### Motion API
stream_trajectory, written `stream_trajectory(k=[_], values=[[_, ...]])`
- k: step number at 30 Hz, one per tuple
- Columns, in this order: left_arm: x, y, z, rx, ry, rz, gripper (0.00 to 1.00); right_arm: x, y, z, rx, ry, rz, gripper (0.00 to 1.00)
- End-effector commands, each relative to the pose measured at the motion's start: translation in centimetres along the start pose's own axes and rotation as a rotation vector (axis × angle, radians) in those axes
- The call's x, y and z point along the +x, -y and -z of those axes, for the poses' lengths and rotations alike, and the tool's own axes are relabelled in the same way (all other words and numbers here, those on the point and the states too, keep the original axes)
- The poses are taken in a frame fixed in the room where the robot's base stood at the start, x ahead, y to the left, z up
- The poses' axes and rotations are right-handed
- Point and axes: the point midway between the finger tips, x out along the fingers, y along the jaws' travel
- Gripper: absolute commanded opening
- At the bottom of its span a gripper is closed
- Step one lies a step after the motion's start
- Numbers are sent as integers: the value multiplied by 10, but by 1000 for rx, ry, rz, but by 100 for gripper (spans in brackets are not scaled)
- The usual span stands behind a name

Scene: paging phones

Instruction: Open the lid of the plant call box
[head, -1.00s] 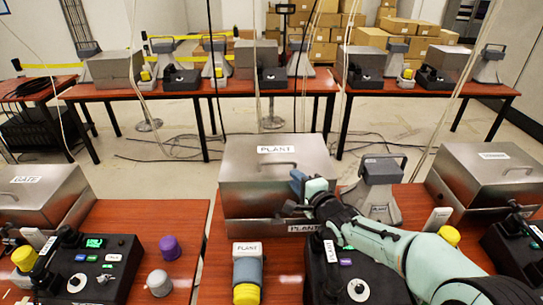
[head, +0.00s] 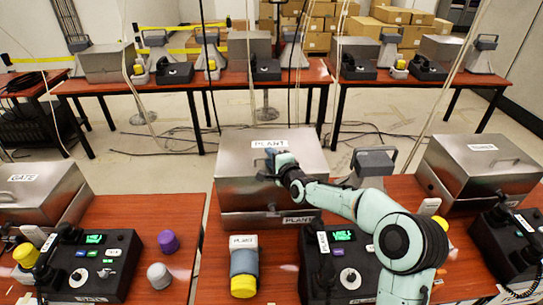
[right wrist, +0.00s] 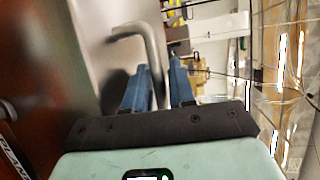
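The plant call box (head: 240,195) is a steel box on the near middle table, with a PLANT label on its top and another low on its front. Its lid (head: 310,152) looks shut. My right gripper (head: 274,164) is at the lid's top, by the handle, and hides most of that handle. In the right wrist view, the grey bar handle (right wrist: 152,45) runs between the two blue fingers of my right gripper (right wrist: 158,68). The fingers are apart, with gaps showing beside the bar. My left gripper is not in view.
A black PLANT console (head: 345,265) and a grey-and-yellow cylinder (head: 244,265) stand in front of the box. A grey handled stand (head: 373,165) is just right of it. Similar steel boxes stand left (head: 40,190) and right (head: 490,170).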

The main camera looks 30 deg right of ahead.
Motion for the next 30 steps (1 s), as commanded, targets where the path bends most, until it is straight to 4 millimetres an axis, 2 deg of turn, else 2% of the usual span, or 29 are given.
stream_trajectory(k=[5,7,8,14,17,21,30], values=[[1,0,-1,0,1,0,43,0,-1,0,0,0,-1,24],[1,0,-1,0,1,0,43,0,-1,0,0,0,0,1],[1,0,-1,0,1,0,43,0,-1,0,0,0,0,0],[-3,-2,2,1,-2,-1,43,1,3,1,3,-1,-7,0],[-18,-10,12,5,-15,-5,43,8,18,4,16,-3,-35,0],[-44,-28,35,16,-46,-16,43,27,47,11,52,-7,-108,0],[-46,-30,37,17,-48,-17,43,53,61,26,109,-9,-250,0]])
